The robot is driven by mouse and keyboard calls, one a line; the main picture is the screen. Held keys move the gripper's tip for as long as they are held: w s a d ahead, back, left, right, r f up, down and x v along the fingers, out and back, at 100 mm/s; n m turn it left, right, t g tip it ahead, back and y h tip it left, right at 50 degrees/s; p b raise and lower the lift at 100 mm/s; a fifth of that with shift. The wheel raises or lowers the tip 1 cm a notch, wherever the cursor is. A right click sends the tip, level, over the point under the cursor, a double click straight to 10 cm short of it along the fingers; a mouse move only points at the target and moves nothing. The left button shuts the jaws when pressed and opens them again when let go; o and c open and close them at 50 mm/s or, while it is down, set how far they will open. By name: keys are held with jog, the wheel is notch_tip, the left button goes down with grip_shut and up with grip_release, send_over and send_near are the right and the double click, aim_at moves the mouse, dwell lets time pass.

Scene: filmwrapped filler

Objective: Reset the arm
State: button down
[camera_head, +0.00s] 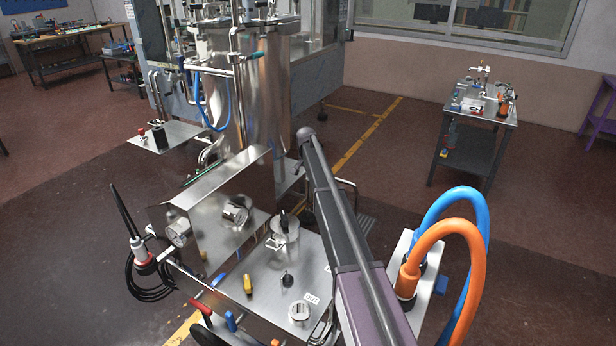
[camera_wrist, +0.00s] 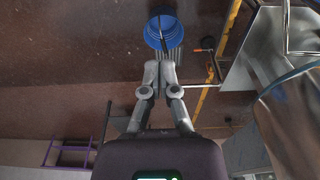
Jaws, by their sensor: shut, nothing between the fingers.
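My gripper (camera_wrist: 160,68) shows in the wrist view, reaching up from the bottom centre. Its two grey fingers come together at the tips, with nothing between them. Beyond the tips a blue round container (camera_wrist: 164,32) appears on or near the brown floor; the distance to it is unclear. In the head view a long grey and purple part of my arm (camera_head: 350,235) extends over the steel machine from the lower right. I cannot make out the fingers there.
A steel machine with a panel of knobs (camera_head: 262,284) and a tall steel tank (camera_head: 243,95) fills the centre. Blue (camera_head: 478,225) and orange (camera_head: 440,245) hoses arch at right. A small table (camera_head: 480,102) stands back right. Open floor (camera_head: 540,270) lies at the right.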

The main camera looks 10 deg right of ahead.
jog(key=s+a+n, duration=0.1)
jog(key=s+n, duration=0.3)
jog(key=s, duration=2)
jog(key=s+a+n+g+y, duration=0.1)
jog(key=s+n, duration=0.3)
jog(key=s, duration=2)
jog(key=shift+s+a, duration=0.3)
jog(key=shift+a, duration=0.35)
